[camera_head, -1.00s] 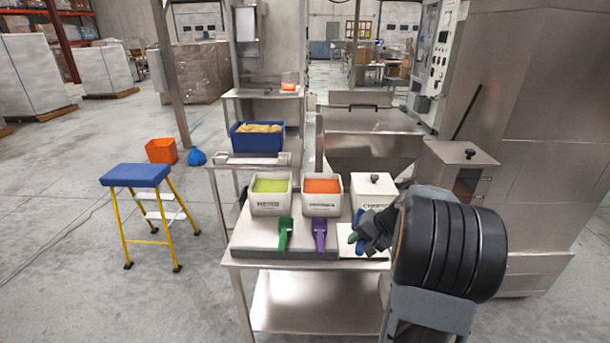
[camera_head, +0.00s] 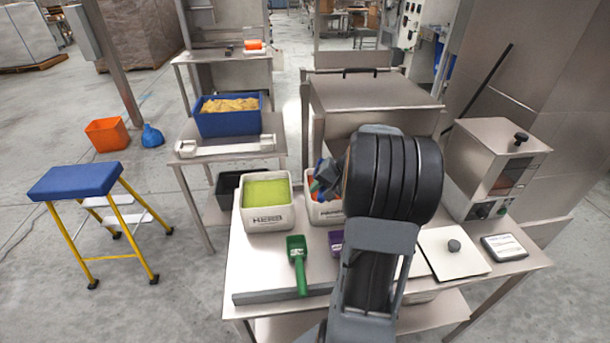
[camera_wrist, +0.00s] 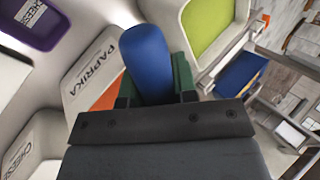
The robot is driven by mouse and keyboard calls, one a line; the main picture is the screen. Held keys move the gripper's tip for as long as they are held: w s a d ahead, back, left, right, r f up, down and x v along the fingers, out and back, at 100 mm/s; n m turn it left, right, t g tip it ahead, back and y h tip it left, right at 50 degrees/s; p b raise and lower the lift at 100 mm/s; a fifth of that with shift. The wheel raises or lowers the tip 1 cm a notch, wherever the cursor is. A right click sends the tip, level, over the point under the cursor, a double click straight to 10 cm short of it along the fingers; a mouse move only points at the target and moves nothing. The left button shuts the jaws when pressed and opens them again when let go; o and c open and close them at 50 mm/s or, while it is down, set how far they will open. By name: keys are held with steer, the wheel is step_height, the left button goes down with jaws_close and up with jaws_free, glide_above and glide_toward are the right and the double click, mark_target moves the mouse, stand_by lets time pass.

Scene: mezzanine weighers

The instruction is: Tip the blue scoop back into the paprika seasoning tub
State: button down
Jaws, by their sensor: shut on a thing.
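My gripper (camera_head: 322,178) is over the paprika tub (camera_head: 322,210) in the head view. In the wrist view its green fingertips are shut on the blue scoop's handle (camera_wrist: 147,62). The scoop's bowl and what it may hold are hidden, so its tilt is unclear. The white paprika tub, labelled PAPRIKA, also shows in the wrist view (camera_wrist: 85,82), with a little orange seasoning (camera_wrist: 107,100) visible beside the gripper. My arm covers much of the tub in the head view.
The herb tub (camera_head: 247,222) with green contents stands just left. A green scoop (camera_head: 297,262) and a purple scoop (camera_head: 335,240) lie in front. A white plate with a dark knob (camera_head: 440,262) and a small display (camera_head: 505,247) are on the right. A blue crate (camera_head: 228,123) stands behind.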

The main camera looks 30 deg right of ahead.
steer(key=r+g+h+p, duration=0.1)
steer(key=p, duration=0.3)
steer(key=w+r+g+h+p, duration=0.1)
steer(key=g+h+p, duration=0.1)
steer(key=p, duration=0.3)
steer(key=shift+a+r, duration=0.15)
steer(key=shift+r, duration=0.25)
